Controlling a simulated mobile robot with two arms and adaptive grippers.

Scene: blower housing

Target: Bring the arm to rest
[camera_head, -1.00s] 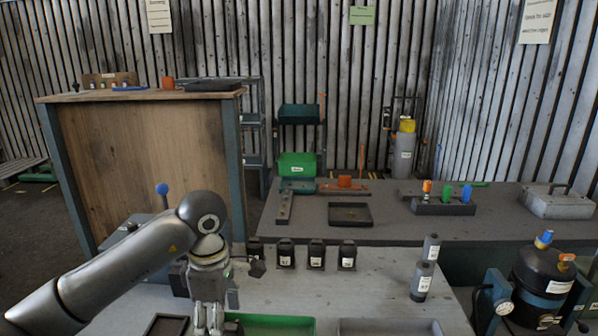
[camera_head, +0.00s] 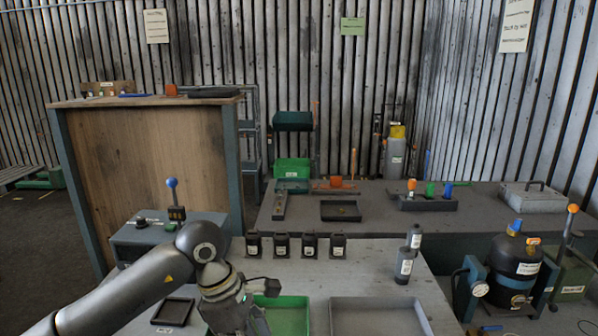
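My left arm reaches in from the lower left. My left gripper (camera_head: 258,321) points down over the near grey table, at the left edge of the green tray (camera_head: 286,318). Its fingers are small and partly hidden, so I cannot tell whether it is open or shut. I see nothing clearly held in it. My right gripper is not in view.
A small black tray (camera_head: 173,312) and a large grey tray (camera_head: 378,318) flank the green tray. Several black labelled blocks (camera_head: 309,245) stand in a row behind. Two grey cylinders (camera_head: 404,266) stand at right. A black tank (camera_head: 514,268) stands beyond the table's right edge.

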